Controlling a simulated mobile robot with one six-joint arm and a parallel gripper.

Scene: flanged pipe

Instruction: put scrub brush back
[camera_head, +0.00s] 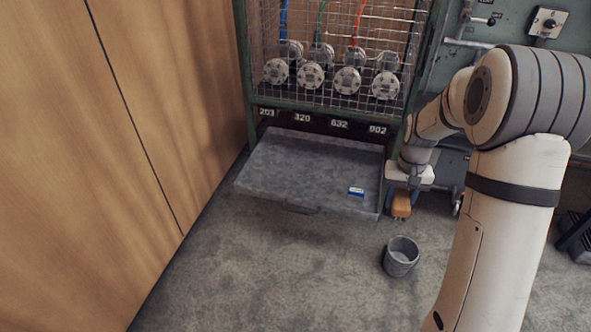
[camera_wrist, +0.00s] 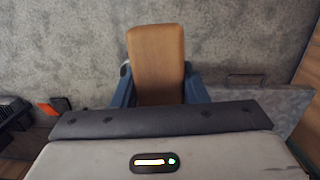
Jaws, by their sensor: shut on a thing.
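The scrub brush shows as a brown wooden block (camera_wrist: 155,55) in the wrist view, between the two blue fingers of my gripper (camera_wrist: 158,85). My gripper is shut on it. In the head view the brush (camera_head: 401,206) hangs below my gripper (camera_head: 405,190), just right of the grey tray's front right corner. The brush's bristles cannot be made out. The grey tray (camera_head: 300,170) sits under the wire cage and holds a small blue and white item (camera_head: 356,191) near its right front.
A grey bucket (camera_head: 401,257) stands on the floor in front of the tray's right corner. The wire cage (camera_head: 330,60) holds several round flanged parts above number labels. A wooden panel wall (camera_head: 130,130) bounds the left. The floor at front left of the bucket is clear.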

